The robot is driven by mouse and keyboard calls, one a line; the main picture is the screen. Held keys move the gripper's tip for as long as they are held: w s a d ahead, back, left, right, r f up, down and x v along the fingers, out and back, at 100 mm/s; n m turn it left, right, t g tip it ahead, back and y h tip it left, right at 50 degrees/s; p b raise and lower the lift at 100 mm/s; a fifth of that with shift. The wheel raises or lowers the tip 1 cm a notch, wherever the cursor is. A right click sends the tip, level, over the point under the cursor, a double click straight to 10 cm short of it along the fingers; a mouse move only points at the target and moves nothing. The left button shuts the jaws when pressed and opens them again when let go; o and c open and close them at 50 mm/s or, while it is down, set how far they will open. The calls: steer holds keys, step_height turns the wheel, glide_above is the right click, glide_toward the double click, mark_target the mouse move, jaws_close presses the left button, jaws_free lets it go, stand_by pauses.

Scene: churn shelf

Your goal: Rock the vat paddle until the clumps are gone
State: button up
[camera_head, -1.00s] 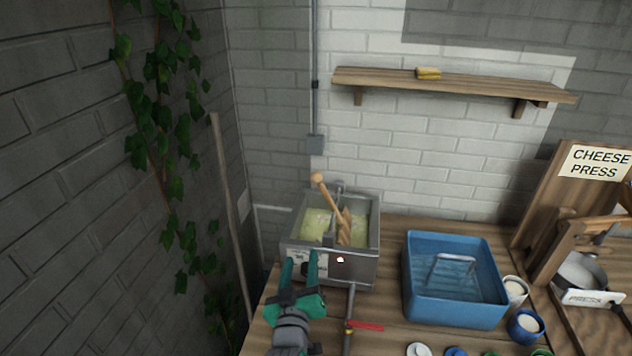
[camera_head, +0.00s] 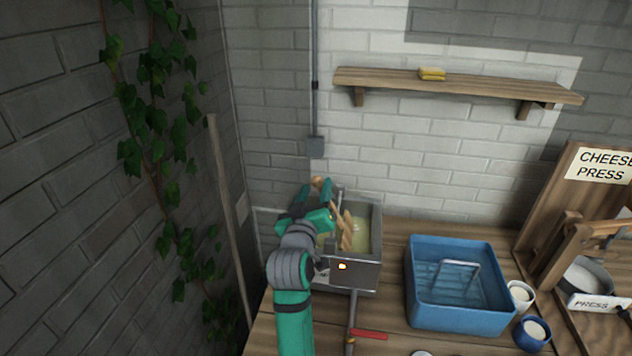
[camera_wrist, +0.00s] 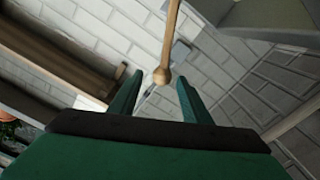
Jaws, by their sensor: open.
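The steel vat (camera_head: 357,277) stands at the back left of the table, with pale yellow-green liquid (camera_head: 363,234) inside. Clumps are too small to tell. The wooden paddle (camera_head: 346,232) leans up to the left in the vat; its handle is partly hidden by my arm. My gripper (camera_head: 318,188) is open at the upper end of the paddle handle. In the wrist view, the paddle's round knob (camera_wrist: 162,75) shows between the two open fingers of my gripper (camera_wrist: 158,88); I cannot tell whether they touch it. An orange light (camera_head: 342,267) glows on the vat's front.
A blue tub (camera_head: 458,318) with a wire handle stands right of the vat, beside white and blue cups (camera_head: 532,333). The cheese press (camera_head: 575,235) is at far right. A red lever (camera_head: 370,334) lies in front. A shelf (camera_head: 450,86) holds a yellow block (camera_head: 432,74).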

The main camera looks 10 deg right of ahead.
mark_target(315, 184)
steer(key=shift+a+x, duration=0.2)
steer(key=shift+x, duration=2.05)
